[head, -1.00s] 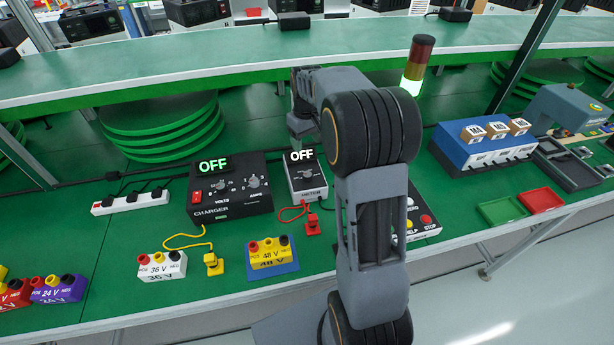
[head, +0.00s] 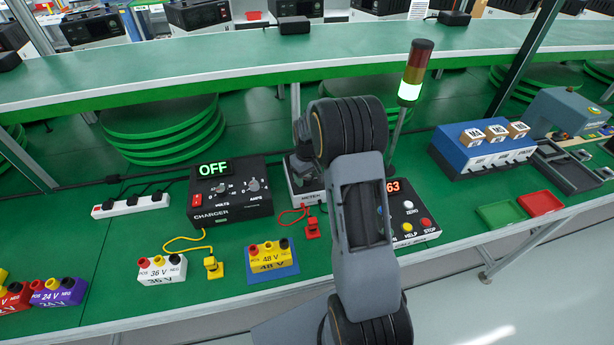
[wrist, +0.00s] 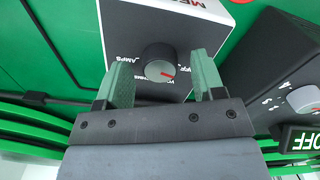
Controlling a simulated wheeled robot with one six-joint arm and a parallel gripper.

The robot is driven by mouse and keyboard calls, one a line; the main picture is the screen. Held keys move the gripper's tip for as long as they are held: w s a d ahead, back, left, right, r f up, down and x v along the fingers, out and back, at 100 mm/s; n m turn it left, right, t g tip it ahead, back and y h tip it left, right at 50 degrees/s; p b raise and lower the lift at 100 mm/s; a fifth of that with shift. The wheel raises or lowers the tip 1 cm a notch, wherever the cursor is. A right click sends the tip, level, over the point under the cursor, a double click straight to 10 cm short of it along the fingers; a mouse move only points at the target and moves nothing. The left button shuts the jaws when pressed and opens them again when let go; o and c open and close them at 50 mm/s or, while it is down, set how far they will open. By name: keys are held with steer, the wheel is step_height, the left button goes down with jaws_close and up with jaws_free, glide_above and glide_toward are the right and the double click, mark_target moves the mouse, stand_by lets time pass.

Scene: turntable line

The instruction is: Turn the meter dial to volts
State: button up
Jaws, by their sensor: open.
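The meter is a white-sided box with a dark face; in the head view its front edge (head: 309,198) shows, while my arm hides its dial and display. In the wrist view the meter (wrist: 131,22) appears upside down, with a round black dial (wrist: 157,58) in the middle of its face. The dial's red mark points right, toward the OFF lettering; AMPS is on the left, and another label below is partly covered. My gripper (wrist: 161,60) is open, its two green fingers on either side of the dial in the picture. A clear gap shows between each finger and the dial.
The charger (head: 230,205), reading OFF, stands close left of the meter. A red plug (head: 312,229) with a red lead lies in front. A button panel (head: 412,222) and a lit signal tower (head: 413,70) are to the right. A yellow 48 V battery (head: 270,256) sits nearer the front.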

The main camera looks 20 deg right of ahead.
steer(key=shift+f, duration=0.2)
steer(key=shift+c, duration=0.4)
steer(key=c, duration=0.8)
steer(key=shift+c, duration=0.2)
steer(key=m+b, duration=0.1)
steer(key=m, duration=0.4)
steer(key=m+b, duration=0.1)
steer(key=m, duration=0.3)
steer(key=shift+m, duration=0.3)
